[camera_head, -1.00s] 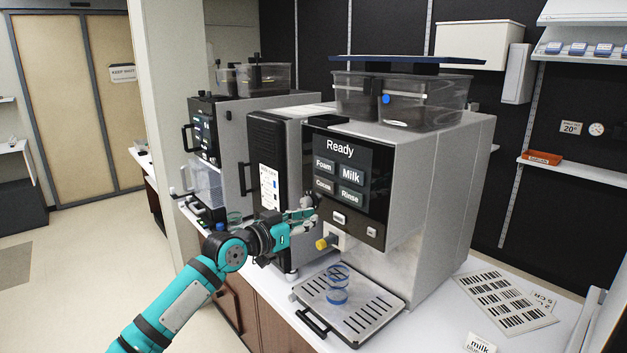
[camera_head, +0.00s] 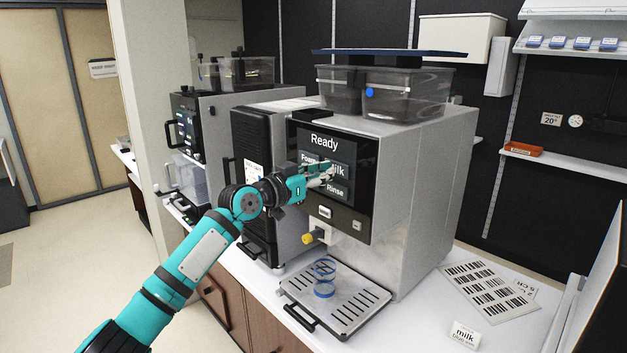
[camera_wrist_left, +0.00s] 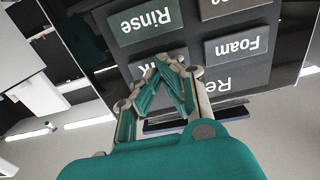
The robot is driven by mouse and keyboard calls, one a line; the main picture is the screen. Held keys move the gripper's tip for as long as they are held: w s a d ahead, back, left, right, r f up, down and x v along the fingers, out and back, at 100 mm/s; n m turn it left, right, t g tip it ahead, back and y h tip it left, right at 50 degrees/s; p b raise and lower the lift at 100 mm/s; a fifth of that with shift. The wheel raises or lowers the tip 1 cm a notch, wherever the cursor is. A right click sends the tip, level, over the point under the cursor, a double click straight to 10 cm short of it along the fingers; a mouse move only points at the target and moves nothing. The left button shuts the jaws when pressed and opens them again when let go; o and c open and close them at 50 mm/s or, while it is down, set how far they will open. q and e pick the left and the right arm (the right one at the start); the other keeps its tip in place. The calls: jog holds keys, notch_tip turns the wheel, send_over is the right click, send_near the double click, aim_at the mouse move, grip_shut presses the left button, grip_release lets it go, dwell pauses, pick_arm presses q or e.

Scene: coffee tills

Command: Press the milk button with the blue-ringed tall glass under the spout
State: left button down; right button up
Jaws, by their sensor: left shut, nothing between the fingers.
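The coffee machine's screen (camera_head: 322,142) reads "Ready" above its labelled buttons. The Milk button (camera_head: 341,171) is partly hidden behind my left gripper (camera_head: 329,172), whose fingertips are at or just in front of it; contact cannot be told. In the left wrist view the shut, empty fingers (camera_wrist_left: 172,62) point at the panel and partly cover the Milk button. The Rinse (camera_wrist_left: 145,20) and Foam (camera_wrist_left: 240,46) buttons show upside down there. A clear tall glass with blue rings (camera_head: 324,279) stands upright on the drip tray (camera_head: 350,303), below the yellow-tipped spout (camera_head: 308,238). My right gripper is out of view.
A second machine (camera_head: 207,135) stands behind to the left. Barcode sheets (camera_head: 487,292) and a milk card (camera_head: 465,334) lie on the white counter at right. Clear hoppers (camera_head: 408,92) sit on top of the machine.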

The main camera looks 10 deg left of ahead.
pick_arm(q)
jog(key=shift+w+d, duration=0.2)
jog(key=shift+w, duration=0.15)
jog(key=shift+w+d+b, duration=0.35)
jog(key=shift+w, duration=0.15)
jog(key=shift+s+a, duration=0.1)
jog(key=v, duration=0.5)
jog(key=shift+s+p, duration=0.1)
jog(key=shift+p, duration=0.3)
dwell(0.5)
